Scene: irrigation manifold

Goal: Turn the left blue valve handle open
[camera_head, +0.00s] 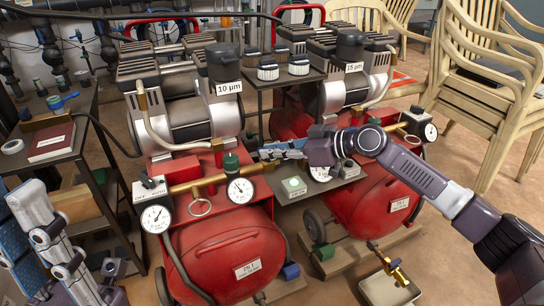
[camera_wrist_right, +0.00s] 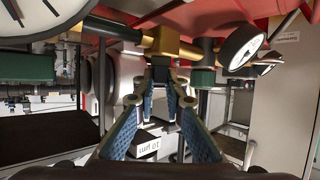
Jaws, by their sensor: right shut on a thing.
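My right gripper (camera_head: 268,153) reaches from the right across to the brass manifold of the left compressor. In the right wrist view its blue-padded fingers (camera_wrist_right: 163,98) are shut on a small dark part (camera_wrist_right: 163,75) directly at a brass block (camera_wrist_right: 168,43). The fingers hide most of that part, so I cannot tell its colour or whether it is a valve handle. A green knob (camera_head: 231,164) stands on the manifold just left of the fingertips. My left gripper (camera_head: 30,225) is at the lower left, away from the manifold; its jaw opening is unclear.
Gauges (camera_head: 240,190) flank the brass line over the red tank (camera_head: 230,250). A second red compressor (camera_head: 385,200) stands right. A blue-handled part (camera_head: 62,101) sits on the left bench. A blue block (camera_head: 290,271) is low down. Stacked chairs (camera_head: 490,70) stand back right.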

